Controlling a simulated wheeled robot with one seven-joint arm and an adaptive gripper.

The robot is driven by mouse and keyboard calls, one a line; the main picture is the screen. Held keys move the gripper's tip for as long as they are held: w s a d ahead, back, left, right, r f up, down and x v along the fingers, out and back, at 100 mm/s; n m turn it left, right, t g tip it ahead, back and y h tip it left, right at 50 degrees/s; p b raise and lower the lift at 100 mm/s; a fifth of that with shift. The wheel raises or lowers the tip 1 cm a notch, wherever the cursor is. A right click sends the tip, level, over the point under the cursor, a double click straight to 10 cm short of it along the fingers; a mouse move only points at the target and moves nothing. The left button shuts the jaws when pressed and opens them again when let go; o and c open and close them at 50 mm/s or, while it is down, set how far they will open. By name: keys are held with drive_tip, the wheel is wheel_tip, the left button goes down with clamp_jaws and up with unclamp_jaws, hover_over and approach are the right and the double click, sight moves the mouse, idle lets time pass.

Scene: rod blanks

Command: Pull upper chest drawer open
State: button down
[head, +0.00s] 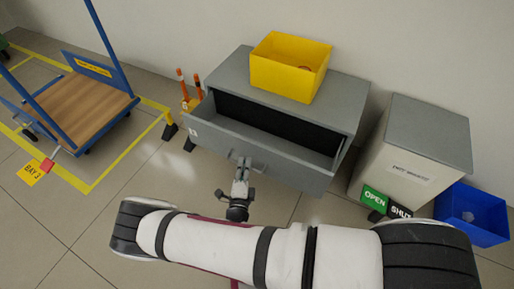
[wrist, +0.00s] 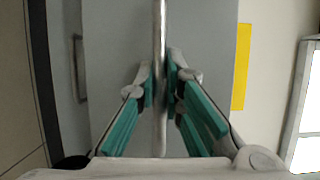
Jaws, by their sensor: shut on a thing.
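The grey chest (head: 345,95) stands against the wall in the head view. Its upper drawer (head: 295,174) is pulled out, and the dark inside shows, with nothing seen in it. My gripper (head: 242,166) is at the drawer front, shut on the drawer's bar handle (head: 260,167). In the wrist view the metal handle (wrist: 160,35) runs between the green-padded fingers of my gripper (wrist: 160,90). The grey drawer front (wrist: 205,40) lies behind it. The lower part of the chest is mostly hidden by the drawer and my arm.
A yellow bin (head: 288,75) sits on the chest. To the right are a pale cabinet (head: 405,165), a blue bin (head: 465,225) and OPEN and SHUT signs (head: 374,198). A wooden-decked trolley (head: 80,105) stands at the left.

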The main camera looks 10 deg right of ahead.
drive_tip(key=shift+s+a, duration=0.7)
drive_tip(key=shift+s, duration=0.3)
drive_tip(key=shift+s+a, duration=0.7)
drive_tip(key=shift+s, duration=0.25)
drive_tip(key=c, duration=1.7)
unclamp_jaws()
drive_tip(key=v, duration=1.2)
drive_tip(key=shift+w+a, duration=0.1)
